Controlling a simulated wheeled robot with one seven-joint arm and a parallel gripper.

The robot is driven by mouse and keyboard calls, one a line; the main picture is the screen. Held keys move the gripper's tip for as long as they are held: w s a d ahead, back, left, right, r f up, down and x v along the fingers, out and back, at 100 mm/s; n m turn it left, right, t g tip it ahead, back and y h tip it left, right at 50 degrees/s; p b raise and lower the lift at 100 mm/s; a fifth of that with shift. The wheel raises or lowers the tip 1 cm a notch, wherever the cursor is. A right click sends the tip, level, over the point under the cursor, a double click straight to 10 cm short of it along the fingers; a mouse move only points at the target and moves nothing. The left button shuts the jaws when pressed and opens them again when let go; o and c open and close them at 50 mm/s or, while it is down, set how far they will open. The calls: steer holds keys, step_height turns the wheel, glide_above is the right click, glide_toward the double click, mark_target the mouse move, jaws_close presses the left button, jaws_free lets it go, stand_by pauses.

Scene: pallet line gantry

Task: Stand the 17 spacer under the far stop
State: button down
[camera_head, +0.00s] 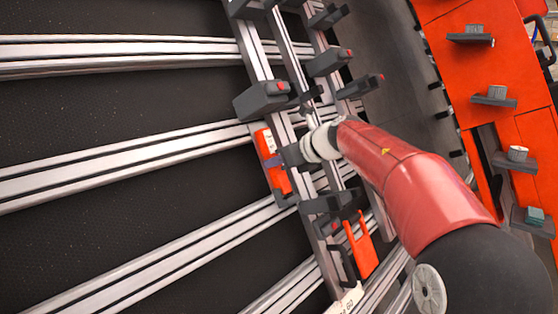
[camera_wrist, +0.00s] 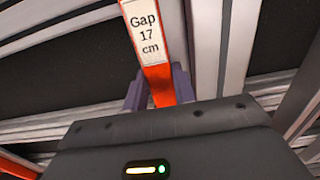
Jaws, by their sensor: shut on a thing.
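The orange 17 spacer (camera_head: 281,179) runs lengthwise along the upright rail in the head view. Its white label reads "Gap 17 cm" in the wrist view (camera_wrist: 146,35). My gripper (camera_head: 272,161) is shut on the spacer around its middle, with purple fingers on both sides of it in the wrist view (camera_wrist: 159,88). A dark stop block (camera_head: 262,99) with a red button sits just above the spacer's upper end. I cannot tell whether they touch, or whether this block is the far stop. The spacer's lower end is close to a dark bracket.
Another orange piece with a two-pronged top (camera_head: 362,254) hangs lower on the frame. More dark blocks with red buttons (camera_head: 330,62) sit on the neighbouring rails. Long aluminium rails (camera_head: 120,158) cross on the left. An orange panel (camera_head: 470,85) with small shelves stands at right.

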steer(key=shift+s+d+f, duration=0.15)
steer(key=shift+f, duration=0.2)
stand_by(0.3)
steer(key=c, duration=1.1)
jaws_free()
steer(key=shift+o, duration=0.2)
steer(key=shift+d, duration=0.1)
steer(key=v, duration=0.7)
steer(key=shift+s+d+r, duration=0.15)
steer(key=shift+s, duration=0.05)
steer(key=shift+r, duration=0.1)
